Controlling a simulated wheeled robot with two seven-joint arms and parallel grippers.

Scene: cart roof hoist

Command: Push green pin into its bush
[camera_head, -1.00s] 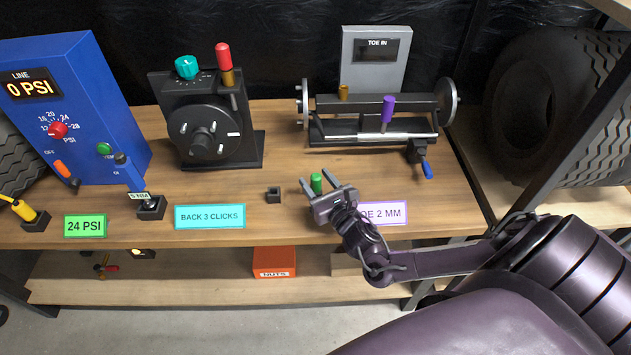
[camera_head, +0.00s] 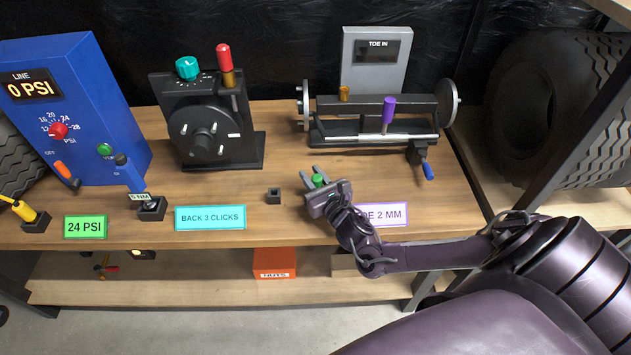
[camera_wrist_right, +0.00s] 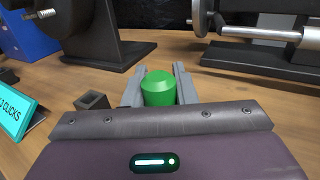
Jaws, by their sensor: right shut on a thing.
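The green pin (camera_head: 318,180) is between the fingers of my right gripper (camera_head: 314,177), low over the front of the wooden bench. In the right wrist view the green pin (camera_wrist_right: 158,88) shows its tapered top, with a grey finger on each side. The right gripper is shut on it. The pin's lower end is hidden, so I cannot tell whether it is off the bench. A brass bush (camera_head: 344,92) sits on the toe gauge's black beam; I cannot tell whether it is the green pin's. My left gripper is not in view.
A small black square socket (camera_head: 273,195) stands left of the gripper. The toe gauge (camera_head: 372,117) with a purple pin (camera_head: 388,108) is behind it. A black dial unit (camera_head: 206,125) with a red pin (camera_head: 225,60) stands back left. Bare bench lies between.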

